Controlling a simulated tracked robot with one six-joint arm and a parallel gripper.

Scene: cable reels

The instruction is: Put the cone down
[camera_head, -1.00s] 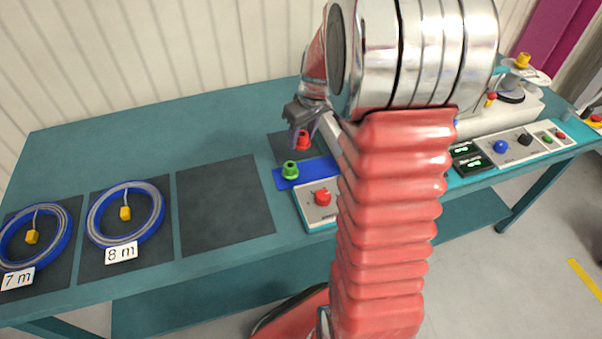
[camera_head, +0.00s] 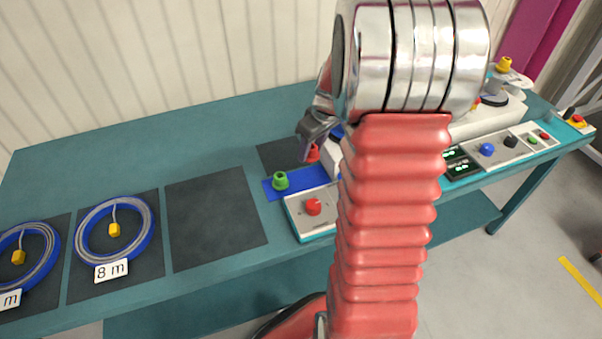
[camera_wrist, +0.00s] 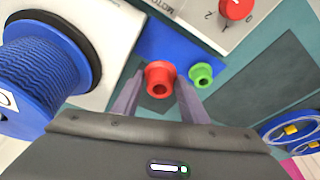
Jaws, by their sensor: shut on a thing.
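A red cone (camera_wrist: 160,78) is between the two fingers of my gripper (camera_wrist: 159,84) in the wrist view. The fingers are shut on its sides, with its hollow end facing the camera. In the head view, the red cone (camera_head: 313,154) shows partly beneath my gripper (camera_head: 308,146), near the back edge of the blue mat (camera_head: 271,192). I cannot tell how far it is above the surface. A green cone (camera_head: 281,181) stands on the blue mat, and in the wrist view the green cone (camera_wrist: 201,75) is just right of the red one, apart from it.
A dark square pad (camera_head: 272,153) lies behind the blue mat. A box with a red knob (camera_head: 313,207) stands in front. A blue reel (camera_wrist: 45,75) is close on the left in the wrist view. An empty dark pad (camera_head: 213,222) lies left of the mat.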

